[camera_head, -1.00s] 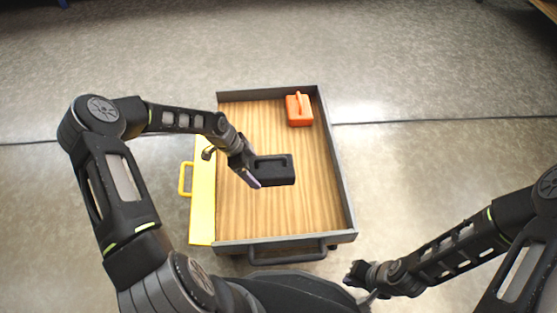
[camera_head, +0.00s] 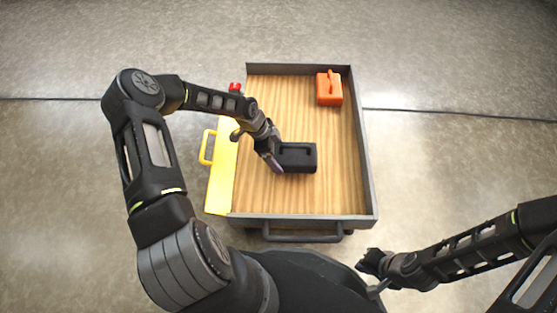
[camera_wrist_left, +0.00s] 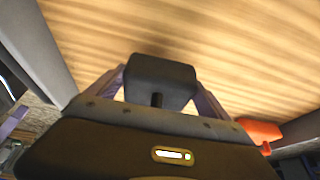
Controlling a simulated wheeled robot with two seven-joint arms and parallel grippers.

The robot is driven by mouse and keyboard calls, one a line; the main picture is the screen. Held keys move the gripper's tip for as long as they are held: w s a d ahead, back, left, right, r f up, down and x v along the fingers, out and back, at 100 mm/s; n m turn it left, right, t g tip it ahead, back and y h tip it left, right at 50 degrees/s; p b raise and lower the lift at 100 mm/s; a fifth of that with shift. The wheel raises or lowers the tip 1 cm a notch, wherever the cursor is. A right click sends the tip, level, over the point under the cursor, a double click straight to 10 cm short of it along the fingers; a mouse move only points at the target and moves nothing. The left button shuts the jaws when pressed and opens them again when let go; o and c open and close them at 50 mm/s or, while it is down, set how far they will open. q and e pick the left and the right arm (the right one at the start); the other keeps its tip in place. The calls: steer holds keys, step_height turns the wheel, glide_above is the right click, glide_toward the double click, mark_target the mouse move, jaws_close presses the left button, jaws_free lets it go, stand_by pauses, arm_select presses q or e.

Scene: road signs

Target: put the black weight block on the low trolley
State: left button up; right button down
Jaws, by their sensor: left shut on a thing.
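The black weight block (camera_head: 298,157) is held in my left gripper (camera_head: 277,166), over the wooden deck of the low trolley (camera_head: 300,200). In the left wrist view the black weight block (camera_wrist_left: 160,80) sits between the two fingers of the left gripper (camera_wrist_left: 158,95), with the deck behind it. I cannot tell whether its underside touches the deck. My right gripper (camera_head: 370,263) is outside the trolley, past its front right corner. It looks empty, and its fingers are too small to read.
An orange weight block (camera_head: 329,89) stands at the trolley's back right corner; it also shows in the left wrist view (camera_wrist_left: 260,132). A yellow panel with a handle (camera_head: 221,175) lies along the left side. A small red thing (camera_head: 235,87) is at the left edge.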

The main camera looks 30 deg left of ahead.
arm_select(q)
steer(key=shift+w+r, duration=0.1)
steer(key=shift+f+b, duration=0.75)
steer(key=shift+f, duration=1.15)
steer(key=o, duration=1.8)
steer(key=p+v, duration=0.4)
steer(key=v, duration=0.8)
